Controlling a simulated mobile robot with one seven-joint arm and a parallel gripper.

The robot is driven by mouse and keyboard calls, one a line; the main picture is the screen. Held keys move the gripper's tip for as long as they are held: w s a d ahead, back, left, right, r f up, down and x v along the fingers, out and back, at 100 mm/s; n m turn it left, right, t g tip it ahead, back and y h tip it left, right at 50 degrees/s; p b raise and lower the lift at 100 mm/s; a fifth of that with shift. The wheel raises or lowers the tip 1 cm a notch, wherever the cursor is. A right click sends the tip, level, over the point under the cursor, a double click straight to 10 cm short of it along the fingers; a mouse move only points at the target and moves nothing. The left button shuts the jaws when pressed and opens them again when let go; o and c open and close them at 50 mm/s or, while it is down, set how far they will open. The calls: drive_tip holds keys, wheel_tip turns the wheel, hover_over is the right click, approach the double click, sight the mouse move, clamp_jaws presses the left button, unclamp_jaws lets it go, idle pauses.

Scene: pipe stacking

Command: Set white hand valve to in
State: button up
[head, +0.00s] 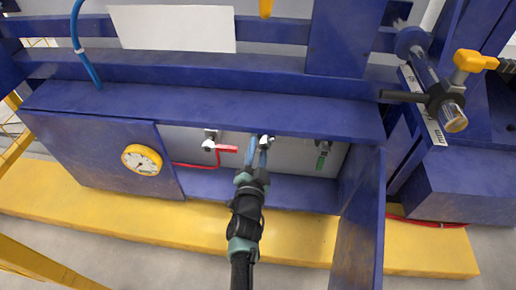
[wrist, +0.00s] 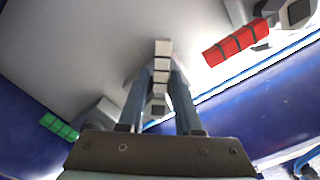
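The white hand valve handle (wrist: 162,75) points out from the pale back panel in the wrist view. My gripper (wrist: 162,78) has its two blue-grey fingers on either side of the handle. The fingers look apart, with narrow gaps beside the handle; firm contact does not show. In the head view my gripper (head: 258,147) reaches into the open cabinet, between the red and green valves. The fingers mostly hide the white valve there.
A red-handled valve (head: 227,149) is left of my gripper and a green-handled valve (head: 321,161) is right of it in the head view. The blue cabinet door (head: 361,225) stands open at right. A yellow gauge (head: 141,159) is on the left panel.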

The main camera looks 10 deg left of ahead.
drive_tip(key=shift+o, duration=0.8)
drive_tip(key=shift+s, duration=0.15)
drive_tip(key=s+p, duration=0.8)
drive_tip(key=s, duration=0.4)
drive_tip(key=shift+s, duration=0.35)
drive_tip(key=shift+s, duration=0.1)
